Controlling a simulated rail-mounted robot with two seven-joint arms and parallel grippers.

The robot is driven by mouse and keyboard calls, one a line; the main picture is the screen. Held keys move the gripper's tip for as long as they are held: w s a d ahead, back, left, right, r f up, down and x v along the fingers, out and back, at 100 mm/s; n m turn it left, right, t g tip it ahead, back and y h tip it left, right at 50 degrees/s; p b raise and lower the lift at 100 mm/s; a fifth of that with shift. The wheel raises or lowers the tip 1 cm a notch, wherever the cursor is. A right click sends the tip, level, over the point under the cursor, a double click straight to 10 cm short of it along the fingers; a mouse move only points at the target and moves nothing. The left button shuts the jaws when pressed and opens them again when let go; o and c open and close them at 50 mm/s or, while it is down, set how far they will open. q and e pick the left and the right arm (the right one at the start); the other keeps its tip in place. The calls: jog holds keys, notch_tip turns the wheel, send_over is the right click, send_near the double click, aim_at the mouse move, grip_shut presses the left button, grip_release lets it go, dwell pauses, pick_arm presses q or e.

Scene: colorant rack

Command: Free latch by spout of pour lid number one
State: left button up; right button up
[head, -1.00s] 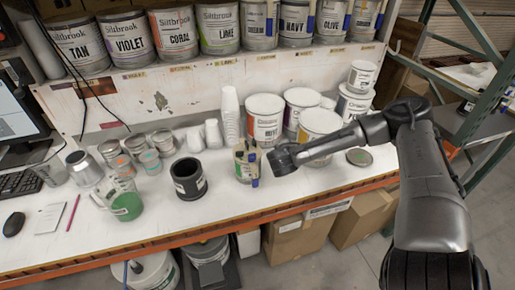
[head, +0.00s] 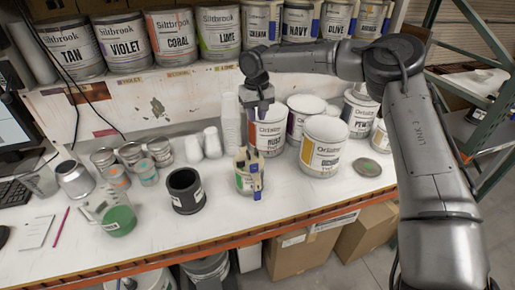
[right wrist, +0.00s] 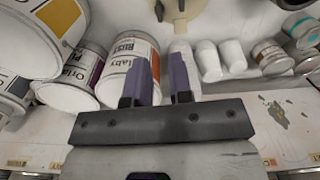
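A small can with a beige pour lid (head: 246,160) stands on the bench, with a blue strip (head: 257,182) down its front and dark upright parts on top. The beige lid also shows at the top edge of the right wrist view (right wrist: 190,22), with two dark clips on it. My right gripper (head: 255,110) hangs above and behind this can in the head view, in front of a large paint can. In the right wrist view its two purple fingers (right wrist: 162,62) are apart with nothing held between them. Which part is the latch I cannot tell. My left gripper is not in view.
Large paint cans (head: 325,150) stand right of the lidded can. Stacked white cups (head: 231,120) stand behind it, and a black pot (head: 185,190) to its left. A green-filled jug (head: 118,218) stands farther left. The bench front is clear.

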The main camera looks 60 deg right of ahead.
aim_at(257, 150)
notch_tip(257, 150, down, 14)
jog(key=shift+r+b, duration=0.1)
jog(key=shift+b, duration=0.55)
grip_shut()
